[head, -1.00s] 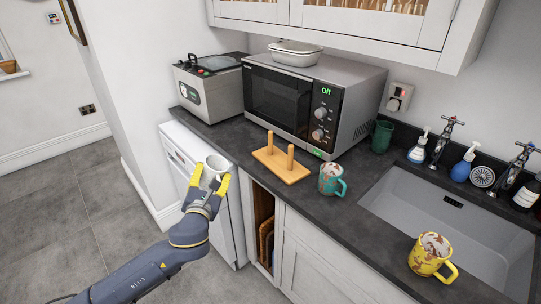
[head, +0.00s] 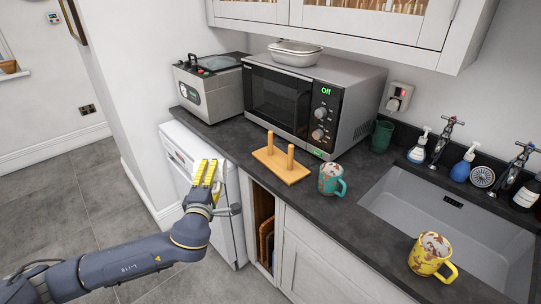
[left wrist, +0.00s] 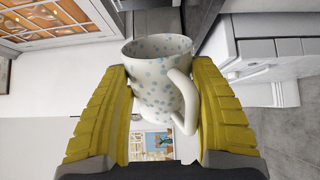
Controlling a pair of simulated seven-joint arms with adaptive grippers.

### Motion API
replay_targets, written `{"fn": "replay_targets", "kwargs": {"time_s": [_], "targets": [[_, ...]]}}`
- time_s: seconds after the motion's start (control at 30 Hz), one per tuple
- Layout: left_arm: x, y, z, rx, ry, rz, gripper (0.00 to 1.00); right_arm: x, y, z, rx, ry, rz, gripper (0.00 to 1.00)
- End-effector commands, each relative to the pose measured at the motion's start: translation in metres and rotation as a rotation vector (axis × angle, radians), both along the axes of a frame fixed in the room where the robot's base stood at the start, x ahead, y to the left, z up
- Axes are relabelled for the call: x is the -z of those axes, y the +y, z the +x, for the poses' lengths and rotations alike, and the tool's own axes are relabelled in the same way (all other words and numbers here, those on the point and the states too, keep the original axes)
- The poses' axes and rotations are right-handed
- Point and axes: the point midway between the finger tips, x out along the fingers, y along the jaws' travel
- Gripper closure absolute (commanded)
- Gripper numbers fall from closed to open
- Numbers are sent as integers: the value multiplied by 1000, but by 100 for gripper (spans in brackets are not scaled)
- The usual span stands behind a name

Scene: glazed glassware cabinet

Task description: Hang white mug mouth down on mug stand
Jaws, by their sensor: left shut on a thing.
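My left gripper (head: 207,172) is in front of the counter's left end, over the white appliance's front. It is shut on the white mug (left wrist: 160,80), which has pale blue dots. In the left wrist view the mug sits between the yellow fingers (left wrist: 163,110), with its mouth toward the top of the picture and its handle to the right. The mug seems turned on its side. In the head view the fingers hide most of it. The mug stand (head: 281,173), a wooden base with two upright pegs, stands on the counter to the right of the gripper; both pegs are bare. My right gripper is not in view.
A teal mug (head: 331,180) stands just right of the stand. A microwave (head: 280,97) stands behind it. A yellow mug (head: 428,256) is near the sink (head: 405,205). The counter's front strip left of the stand is clear.

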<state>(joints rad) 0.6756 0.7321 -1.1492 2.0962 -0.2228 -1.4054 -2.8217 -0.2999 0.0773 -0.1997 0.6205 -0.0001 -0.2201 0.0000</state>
Motion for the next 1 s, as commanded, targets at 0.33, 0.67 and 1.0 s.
{"fn": "replay_targets", "kwargs": {"time_s": [0.33, 0.67, 1.0], "targets": [[-2, 0, 1, 1, -4, 286, 84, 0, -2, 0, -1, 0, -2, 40], [-3, 0, 1, -1, -5, 462, 84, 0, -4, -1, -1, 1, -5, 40], [-2, -1, 1, 0, -5, 643, 84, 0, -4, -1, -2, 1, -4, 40]]}}
